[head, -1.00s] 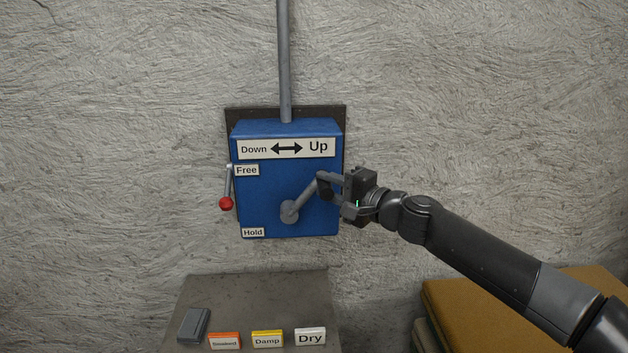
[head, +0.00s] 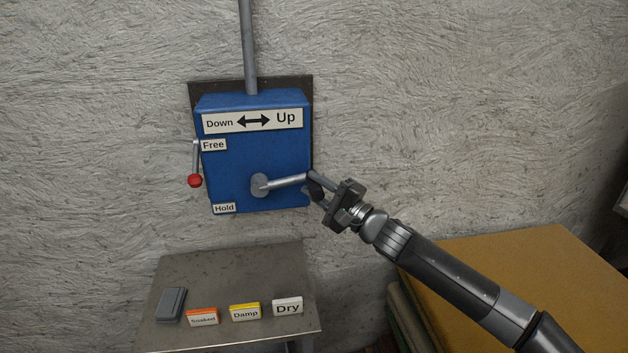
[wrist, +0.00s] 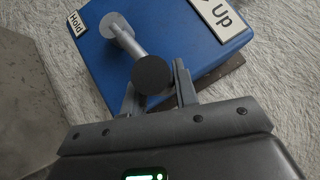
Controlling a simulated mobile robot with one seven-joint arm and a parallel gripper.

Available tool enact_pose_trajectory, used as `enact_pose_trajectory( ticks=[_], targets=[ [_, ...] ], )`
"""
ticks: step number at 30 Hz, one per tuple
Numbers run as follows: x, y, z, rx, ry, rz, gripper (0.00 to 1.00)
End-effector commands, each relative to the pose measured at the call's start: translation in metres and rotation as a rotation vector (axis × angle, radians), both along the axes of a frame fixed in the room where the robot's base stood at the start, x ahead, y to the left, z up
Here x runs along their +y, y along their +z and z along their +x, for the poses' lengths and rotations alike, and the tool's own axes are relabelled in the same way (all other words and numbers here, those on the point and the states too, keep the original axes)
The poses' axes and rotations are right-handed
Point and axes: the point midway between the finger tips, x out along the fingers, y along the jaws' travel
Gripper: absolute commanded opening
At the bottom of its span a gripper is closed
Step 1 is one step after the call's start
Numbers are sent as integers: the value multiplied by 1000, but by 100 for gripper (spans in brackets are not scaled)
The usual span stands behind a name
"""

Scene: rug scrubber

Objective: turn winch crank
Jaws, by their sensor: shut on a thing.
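The winch is a blue wall box (head: 235,180) with a "Down ↔ Up" label (head: 252,121). Its grey crank arm (head: 285,182) runs from the hub (head: 260,185) to the right and slightly up. The dark round handle end (head: 315,188) is at the box's right edge, and in the wrist view the handle (wrist: 151,74) sits between the fingers. My gripper (head: 320,190) is shut on the handle, coming from the right. In the wrist view my gripper (wrist: 155,95) has a finger on each side of it. The fingers partly hide the handle in the head view.
A red-knobbed lever (head: 195,180) hangs at the box's left, between the Free (head: 213,145) and Hold labels. Below, a metal table (head: 240,270) bears a grey block (head: 171,304) and Soaked, Damp and Dry tags (head: 288,306).

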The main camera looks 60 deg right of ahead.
Motion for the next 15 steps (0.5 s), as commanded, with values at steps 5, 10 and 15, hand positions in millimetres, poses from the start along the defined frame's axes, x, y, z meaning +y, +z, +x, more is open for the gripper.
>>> enact_pose_trajectory(
  ticks=[5,10,15],
  targets=[
    [4,-13,2,-60,11,63,0],
    [4,-23,2,-117,11,123,0],
    [5,-34,2,-176,11,182,0]
  ],
)
